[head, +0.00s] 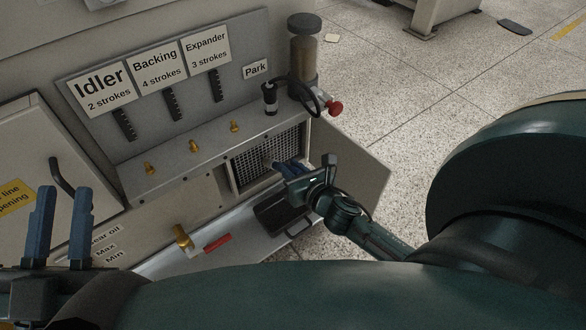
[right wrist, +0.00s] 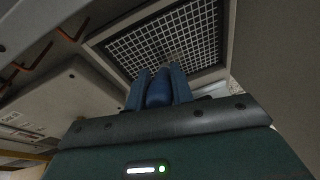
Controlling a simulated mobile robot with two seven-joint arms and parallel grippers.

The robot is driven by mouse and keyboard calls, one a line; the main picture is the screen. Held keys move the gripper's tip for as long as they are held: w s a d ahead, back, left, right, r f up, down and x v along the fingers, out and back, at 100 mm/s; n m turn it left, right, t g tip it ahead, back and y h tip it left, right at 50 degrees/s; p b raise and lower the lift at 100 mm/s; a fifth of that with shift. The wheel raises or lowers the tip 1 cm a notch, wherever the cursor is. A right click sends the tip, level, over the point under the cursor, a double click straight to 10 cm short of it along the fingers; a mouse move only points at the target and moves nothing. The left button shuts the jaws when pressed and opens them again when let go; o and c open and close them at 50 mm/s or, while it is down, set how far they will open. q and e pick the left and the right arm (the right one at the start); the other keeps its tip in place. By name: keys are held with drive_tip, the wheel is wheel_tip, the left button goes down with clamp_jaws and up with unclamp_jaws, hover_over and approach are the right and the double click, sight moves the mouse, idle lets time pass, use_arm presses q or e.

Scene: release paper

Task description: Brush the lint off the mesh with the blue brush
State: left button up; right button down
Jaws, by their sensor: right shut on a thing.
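The mesh (head: 268,155) is a pale grid in a square opening at the right end of the machine's front; it fills the top of the right wrist view (right wrist: 160,42). My right gripper (head: 280,166) is in front of the mesh, its blue fingers pointing at it. In the right wrist view it is shut on the blue brush (right wrist: 158,90), whose rounded blue handle shows between the fingers. The brush tip is close to the mesh; I cannot tell if it touches. Lint cannot be made out clearly. My left gripper (head: 60,225) is open and empty at the lower left.
An open door panel (head: 352,172) stands right of the mesh. Below is a ledge (head: 210,228) with a dark tray (head: 280,215), a red-handled item (head: 218,243) and a brass valve (head: 182,238). A clear cylinder (head: 304,55) and red knob (head: 335,108) are above.

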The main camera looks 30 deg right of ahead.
drive_tip(key=shift+w, duration=0.25)
drive_tip(key=d+p, duration=0.1)
drive_tip(key=d, duration=0.3)
drive_tip(key=shift+w, duration=0.1)
drive_tip(key=shift+a, duration=0.15)
drive_tip(key=shift+a, duration=1.9)
drive_tip(key=shift+s, duration=0.2)
